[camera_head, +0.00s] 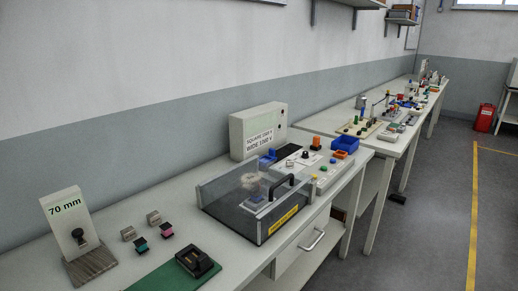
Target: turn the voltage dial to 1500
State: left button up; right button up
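The voltage dial cannot be clearly told at this size. A small dark knob (316,143) stands on the panel just behind the clear-lidded box and may be it; its setting cannot be read. A grey cabinet (240,126) behind carries a label (260,138) that appears to read "SQUARE 1500 V" and "WIDE 1200 V". The box (230,205) has clear walls, a black handle and a yellow label, and its lid looks closed. Neither of my grippers is in view.
A white bench (150,200) runs along the wall. A "70 mm" stand (66,217), small connector pieces (140,246), a green mat (160,276) and a black block (198,260) lie at the front left. A blue bin (345,146) stands right of the panel. A second bench (385,140) continues behind.

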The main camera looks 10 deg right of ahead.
aim_at(305, 155)
jog(key=i+l+u, duration=0.3)
jog(key=l+u, duration=0.3)
jog(key=l, duration=0.2)
jog(key=i+l+u, duration=0.15)
jog(key=l+u, duration=0.15)
jog(key=l, duration=0.15)
jog(key=l+u, duration=0.3)
jog(key=l, duration=0.15)
